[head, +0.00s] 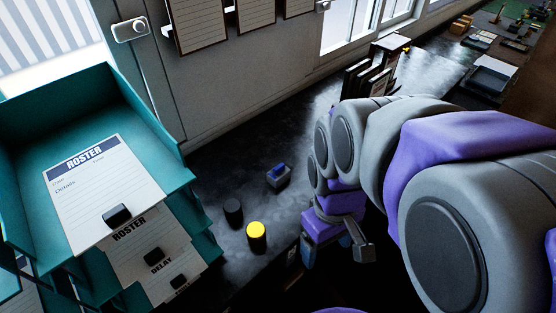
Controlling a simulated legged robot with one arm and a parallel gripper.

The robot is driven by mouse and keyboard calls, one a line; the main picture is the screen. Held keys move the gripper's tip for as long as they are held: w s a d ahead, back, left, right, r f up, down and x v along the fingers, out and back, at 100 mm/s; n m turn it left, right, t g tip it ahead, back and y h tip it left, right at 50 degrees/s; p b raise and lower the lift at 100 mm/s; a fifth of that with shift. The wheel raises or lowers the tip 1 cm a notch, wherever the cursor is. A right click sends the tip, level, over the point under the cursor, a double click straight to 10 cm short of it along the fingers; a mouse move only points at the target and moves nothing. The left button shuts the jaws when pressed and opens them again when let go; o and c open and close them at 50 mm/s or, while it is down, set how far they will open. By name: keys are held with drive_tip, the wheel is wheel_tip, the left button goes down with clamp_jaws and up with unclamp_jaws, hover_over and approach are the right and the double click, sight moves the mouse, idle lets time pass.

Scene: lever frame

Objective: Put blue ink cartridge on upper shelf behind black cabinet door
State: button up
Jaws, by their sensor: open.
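A small grey block with a blue top (278,174) sits on the dark countertop; it may be the blue ink cartridge, but it is too small to be sure. My gripper (337,252) is open, to the right of and nearer than that block, around the counter's front edge. It is apart from the block, and I see nothing held in it. The black cabinet door and its upper shelf cannot be made out. The area below the counter is dark and partly hidden by my arm.
A yellow-topped cylinder (256,237) and a black cylinder (233,211) stand on the counter (310,110) near the block. Teal trays (150,150) with roster cards fill the left. Upright dark folders (372,72) stand behind my arm. Clear counter lies behind the block.

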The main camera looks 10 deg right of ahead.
drive_tip(key=w+r+n+p, duration=0.3)
drive_tip(key=w+n, duration=0.7)
drive_tip(key=w, duration=0.8)
drive_tip(key=n+t+p, duration=0.1)
drive_tip(key=n+p, duration=0.2)
drive_tip(key=n, duration=0.8)
approach(278, 166)
wheel_tip(278, 166, down, 7)
drive_tip(key=shift+w+r, duration=0.15)
drive_tip(key=shift+r, duration=0.05)
drive_tip(key=f, duration=0.5)
drive_tip(key=shift+s, duration=0.35)
drive_tip(key=shift+w+f, duration=0.1)
drive_tip(key=shift+f, duration=0.2)
drive_tip(key=shift+c, duration=0.4)
drive_tip(key=c, duration=1.1)
